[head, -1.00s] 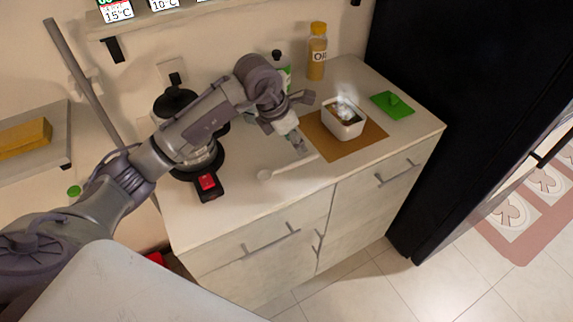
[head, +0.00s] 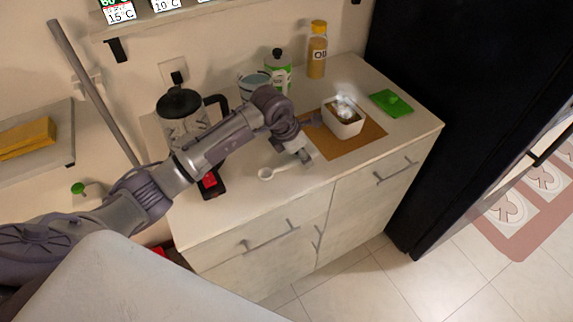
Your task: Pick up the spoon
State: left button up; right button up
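A white spoon (head: 266,174) lies on the light countertop (head: 250,208), left of a brown mat. Its round bowl points left and its handle runs right, toward my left gripper. My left gripper (head: 303,157) points down at the handle's right end, close to the counter. The fingers are small and partly hidden by the wrist, so I cannot tell whether they are open, or whether they touch the handle. My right gripper is out of view.
A white square bowl (head: 343,122), steaming, stands on the brown mat (head: 355,146). A green item (head: 391,103) lies to its right. A glass coffee press (head: 180,108), mug (head: 253,85), green bottle (head: 278,72) and oil bottle (head: 317,52) stand behind. The front counter is clear.

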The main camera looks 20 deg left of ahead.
pick_arm(q)
jog(key=shift+f, duration=0.15)
grip_shut()
dwell(0.4)
